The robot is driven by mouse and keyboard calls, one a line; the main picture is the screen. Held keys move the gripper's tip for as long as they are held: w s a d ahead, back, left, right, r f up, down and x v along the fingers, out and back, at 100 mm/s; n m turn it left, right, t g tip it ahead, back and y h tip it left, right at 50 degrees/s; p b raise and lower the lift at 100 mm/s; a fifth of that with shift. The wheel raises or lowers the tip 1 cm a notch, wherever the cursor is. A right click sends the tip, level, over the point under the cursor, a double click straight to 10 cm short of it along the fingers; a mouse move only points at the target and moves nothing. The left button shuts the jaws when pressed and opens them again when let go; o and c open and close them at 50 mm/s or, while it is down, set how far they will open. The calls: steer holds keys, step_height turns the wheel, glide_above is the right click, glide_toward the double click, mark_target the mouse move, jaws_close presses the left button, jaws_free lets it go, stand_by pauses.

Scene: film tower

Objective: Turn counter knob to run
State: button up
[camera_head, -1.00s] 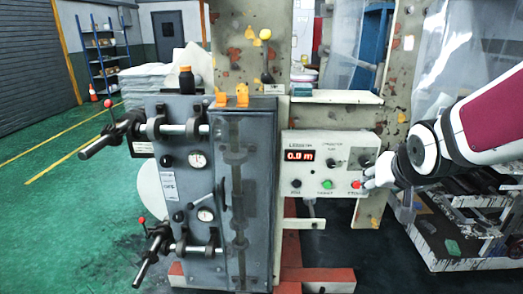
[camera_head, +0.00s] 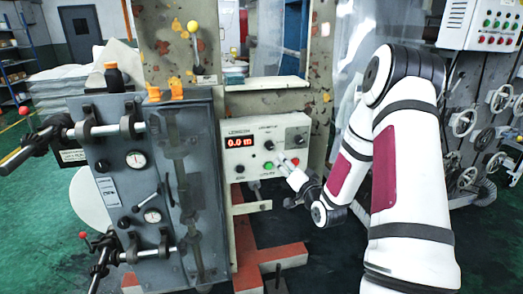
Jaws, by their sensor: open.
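The counter is a cream control box (camera_head: 240,150) on the machine frame, with a red display (camera_head: 238,142) reading about 0.0 m. A black knob (camera_head: 269,145) sits right of the display, and another dark knob (camera_head: 299,139) sits farther right. A small black knob (camera_head: 239,168) is at the lower left, beside a green button (camera_head: 268,166). Their labels are too small to read for certain. My gripper (camera_head: 281,160) is open in front of the lower right of the box, below the knobs. It hides part of the lower row; contact cannot be told.
A grey cabinet (camera_head: 105,180) with levers and gauges stands left of the box. A shelf (camera_head: 265,84) juts out above it. Red beams (camera_head: 270,255) lie on the floor below. Another panel with handwheels (camera_head: 463,122) stands at the right.

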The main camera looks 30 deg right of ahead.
mark_target(271, 147)
steer(key=w, duration=0.4)
steer(key=w+d, duration=0.1)
steer(key=w, duration=0.4)
steer(key=w+d, duration=0.1)
steer(key=w, duration=0.3)
steer(key=shift+w+d, duration=0.15)
steer(key=shift+w, duration=0.15)
jaws_close()
